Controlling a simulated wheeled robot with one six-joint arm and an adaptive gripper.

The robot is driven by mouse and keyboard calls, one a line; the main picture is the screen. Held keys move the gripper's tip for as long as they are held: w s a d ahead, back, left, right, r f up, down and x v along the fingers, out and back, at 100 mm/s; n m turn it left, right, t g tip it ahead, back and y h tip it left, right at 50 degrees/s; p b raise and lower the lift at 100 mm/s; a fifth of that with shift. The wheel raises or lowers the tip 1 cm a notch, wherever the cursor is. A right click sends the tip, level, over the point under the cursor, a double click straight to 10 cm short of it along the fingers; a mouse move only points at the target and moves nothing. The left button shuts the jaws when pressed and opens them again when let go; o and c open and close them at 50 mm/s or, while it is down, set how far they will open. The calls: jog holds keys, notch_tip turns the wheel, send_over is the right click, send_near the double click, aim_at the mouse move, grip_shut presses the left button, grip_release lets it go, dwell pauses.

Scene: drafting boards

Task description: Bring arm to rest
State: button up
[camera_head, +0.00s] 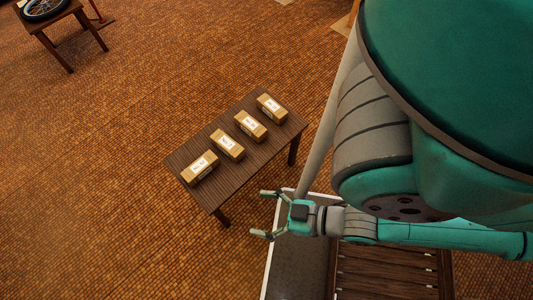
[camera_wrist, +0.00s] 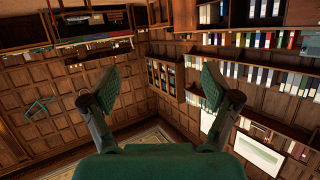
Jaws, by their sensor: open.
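My gripper (camera_head: 266,214) is open and empty in the head view, with its two fingers spread toward the left. It is close to the near right side of a dark slatted table (camera_head: 222,200), apart from the boxes on it. The wrist view shows the two green fingers of my gripper (camera_wrist: 160,88) wide apart with nothing between them. My teal and grey arm runs from the gripper to the right side of the head view.
Several brown boxes with white labels, one of them the nearest box (camera_head: 200,168), stand in a row on the table. A small table (camera_head: 66,22) with a wheel is at the far left. Tiled floor (camera_head: 110,140) is clear between. The wrist view shows bookshelves (camera_wrist: 250,75) and panelled walls.

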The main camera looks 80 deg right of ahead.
jog(key=r, duration=0.1)
jog(key=s+r+n, duration=0.1)
jog(key=r, duration=0.1)
jog(key=shift+a+t, duration=0.1)
jog(key=shift+t, duration=0.2)
